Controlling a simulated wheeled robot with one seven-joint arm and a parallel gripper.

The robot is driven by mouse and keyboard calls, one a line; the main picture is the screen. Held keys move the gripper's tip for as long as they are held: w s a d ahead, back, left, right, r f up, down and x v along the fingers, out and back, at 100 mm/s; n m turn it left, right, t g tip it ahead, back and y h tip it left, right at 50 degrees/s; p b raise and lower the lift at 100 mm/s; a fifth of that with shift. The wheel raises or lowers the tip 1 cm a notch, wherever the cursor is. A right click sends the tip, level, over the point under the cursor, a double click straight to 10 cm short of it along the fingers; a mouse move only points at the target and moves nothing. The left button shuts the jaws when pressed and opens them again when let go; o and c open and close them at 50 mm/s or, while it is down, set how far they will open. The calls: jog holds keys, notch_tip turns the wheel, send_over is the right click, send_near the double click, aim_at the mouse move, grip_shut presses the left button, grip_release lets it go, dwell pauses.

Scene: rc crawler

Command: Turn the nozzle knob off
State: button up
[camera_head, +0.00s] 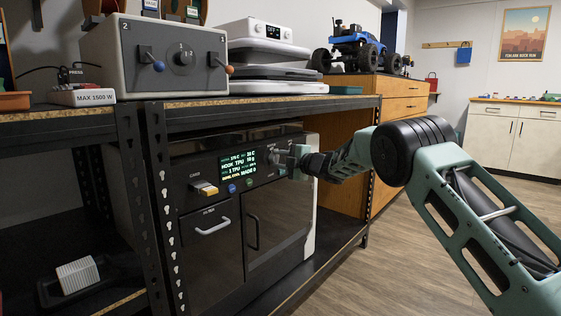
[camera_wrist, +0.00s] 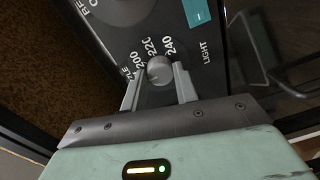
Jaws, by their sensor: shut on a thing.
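The nozzle knob (camera_wrist: 159,70) is a small round grey knob on a dark panel, with a dial marked 200, 220 and 240 around it in the wrist view. My gripper (camera_wrist: 160,84) is shut on the knob, with one finger on each side of it. In the head view my gripper (camera_head: 287,160) reaches the upper right of the printer's (camera_head: 285,227) front panel, and the knob is hidden there behind the fingers. The word left of the 200 mark is partly covered by a finger.
A black shelf frame (camera_head: 160,190) surrounds the printer. A grey control box (camera_head: 130,75) stands on the shelf above. Open wooden floor (camera_head: 400,240) lies to the right.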

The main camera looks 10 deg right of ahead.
jog(key=o, duration=1)
jog(key=shift+c, duration=0.2)
jog(key=f+p+v, duration=0.1)
jog(key=p+v, duration=0.2)
jog(key=v, duration=1.4)
jog(key=shift+s+r+p, duration=0.2)
jog(key=shift+r+p, duration=0.1)
jog(key=shift+r, duration=0.1)
jog(key=shift+d, duration=0.1)
